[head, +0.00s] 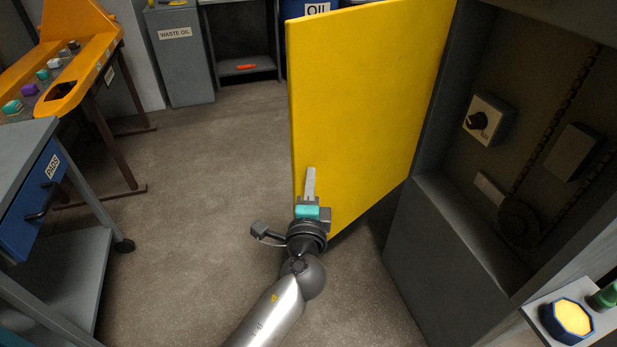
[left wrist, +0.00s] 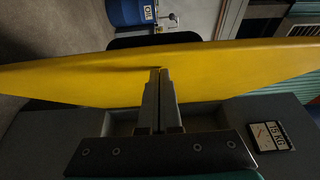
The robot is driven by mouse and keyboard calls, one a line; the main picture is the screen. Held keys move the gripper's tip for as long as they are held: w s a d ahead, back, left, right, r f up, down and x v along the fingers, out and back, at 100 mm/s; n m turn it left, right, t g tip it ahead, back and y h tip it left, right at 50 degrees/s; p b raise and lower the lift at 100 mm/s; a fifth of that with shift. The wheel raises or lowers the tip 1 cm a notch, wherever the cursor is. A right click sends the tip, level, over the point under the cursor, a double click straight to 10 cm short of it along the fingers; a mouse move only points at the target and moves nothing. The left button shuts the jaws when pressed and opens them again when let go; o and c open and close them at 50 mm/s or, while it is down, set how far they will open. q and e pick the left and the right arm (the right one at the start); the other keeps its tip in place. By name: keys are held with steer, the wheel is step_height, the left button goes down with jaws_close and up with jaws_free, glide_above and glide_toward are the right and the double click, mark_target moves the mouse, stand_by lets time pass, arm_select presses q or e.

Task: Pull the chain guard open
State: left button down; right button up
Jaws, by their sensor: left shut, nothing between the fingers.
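The chain guard (head: 365,95) is a large yellow panel, swung out wide from the dark machine housing in the head view. It also shows edge-on across the left wrist view (left wrist: 230,72). My left gripper (head: 310,172) is at the lower free edge of the guard, its fingers pointing up along the panel. In the left wrist view its fingers (left wrist: 160,75) are shut together with nothing between them, close to the guard; I cannot tell if they touch it. My right gripper is in neither view.
The open housing (head: 490,120) shows a chain, a sprocket and a rotary switch (head: 488,120). A blue-drawer cart (head: 40,190) and a bench with an orange frame (head: 85,60) stand at left. A waste oil cabinet (head: 180,60) is at the back. The floor (head: 200,200) between is clear.

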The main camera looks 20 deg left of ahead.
arm_select(q)
steer(key=w+a+m+h, duration=0.1)
steer(key=w+a+h, duration=0.1)
steer(key=w+a, duration=0.5)
steer(key=a, duration=0.4)
steer(key=shift+w+m+t+h+b, duration=0.3)
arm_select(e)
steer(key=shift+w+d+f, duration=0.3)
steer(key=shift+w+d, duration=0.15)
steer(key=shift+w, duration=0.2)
arm_select(q)
steer(key=shift+s, duration=0.1)
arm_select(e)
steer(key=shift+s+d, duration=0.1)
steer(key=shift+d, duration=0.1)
